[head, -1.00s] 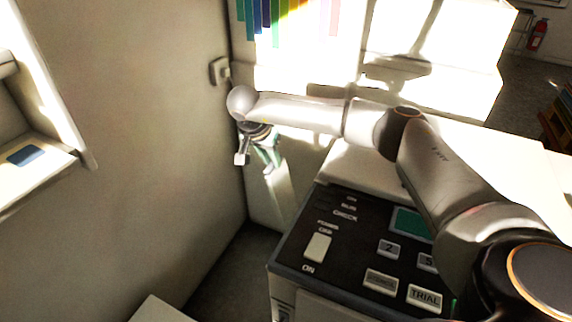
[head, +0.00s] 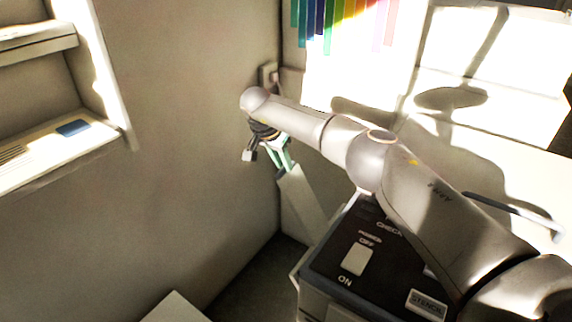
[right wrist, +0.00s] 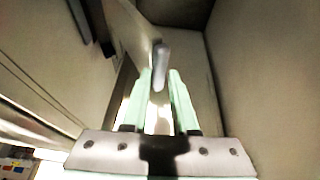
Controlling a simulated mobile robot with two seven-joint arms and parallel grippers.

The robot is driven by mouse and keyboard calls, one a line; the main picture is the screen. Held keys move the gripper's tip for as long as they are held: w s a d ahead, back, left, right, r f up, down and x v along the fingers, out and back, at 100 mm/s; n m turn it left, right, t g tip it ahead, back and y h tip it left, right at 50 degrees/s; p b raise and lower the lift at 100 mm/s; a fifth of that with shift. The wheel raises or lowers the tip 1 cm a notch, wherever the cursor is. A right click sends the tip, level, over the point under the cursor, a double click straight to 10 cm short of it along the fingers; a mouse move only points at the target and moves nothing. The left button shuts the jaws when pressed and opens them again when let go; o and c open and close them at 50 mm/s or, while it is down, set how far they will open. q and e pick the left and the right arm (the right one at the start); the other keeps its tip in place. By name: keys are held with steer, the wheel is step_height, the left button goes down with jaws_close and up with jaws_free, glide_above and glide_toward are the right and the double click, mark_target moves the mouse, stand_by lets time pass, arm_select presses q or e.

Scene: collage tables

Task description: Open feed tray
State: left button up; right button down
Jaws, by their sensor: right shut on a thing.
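The feed tray (head: 303,208) is a pale flat panel at the left side of the dark-topped machine (head: 335,278) in the head view. It slants up and left, away from the machine's side, to my right gripper. My right gripper (head: 284,166) has mint-green fingers and is at the tray's upper end. In the right wrist view, a small grey rounded piece (right wrist: 161,66) shows at the fingertips of my right gripper (right wrist: 160,78), and the fingers are shut on it. It looks like part of the tray's edge. My left gripper is not in view.
A beige wall (head: 190,130) stands close to the left of my right gripper. A wall shelf (head: 50,155) with a blue item is farther left. A pale block (head: 168,308) sits low in front. A dark floor gap (head: 255,270) lies between wall and machine.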

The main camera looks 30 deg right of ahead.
steer(key=shift+f, duration=0.15)
steer(key=c, duration=0.8)
jaws_free()
steer(key=shift+o, duration=0.2)
steer(key=v, duration=1.2)
steer(key=shift+r, duration=0.3)
